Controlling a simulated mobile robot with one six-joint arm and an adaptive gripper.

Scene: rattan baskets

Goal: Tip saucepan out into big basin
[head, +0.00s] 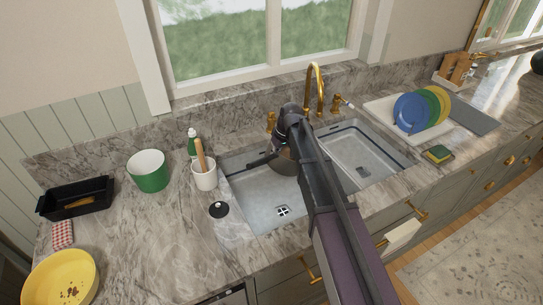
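The double sink has a left basin (255,200), which looks the larger, and a right basin (372,148). My arm reaches over the sink from the lower right, and my gripper (274,152) is above the back of the left basin. A brownish-grey round thing, apparently the saucepan (286,166), hangs tilted just below my gripper, partly hidden by my arm. A dark bar, perhaps its handle, sticks out to the left. My gripper appears shut on it, though the fingers are hard to make out. The saucepan's contents cannot be seen.
A gold faucet (317,88) rises behind the sink. Left of it stand a utensil crock (204,180), a green bottle (192,146), a green-and-white pot (149,174) and a black lid-like disc (219,210). A dish rack with plates (411,113) is at right.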

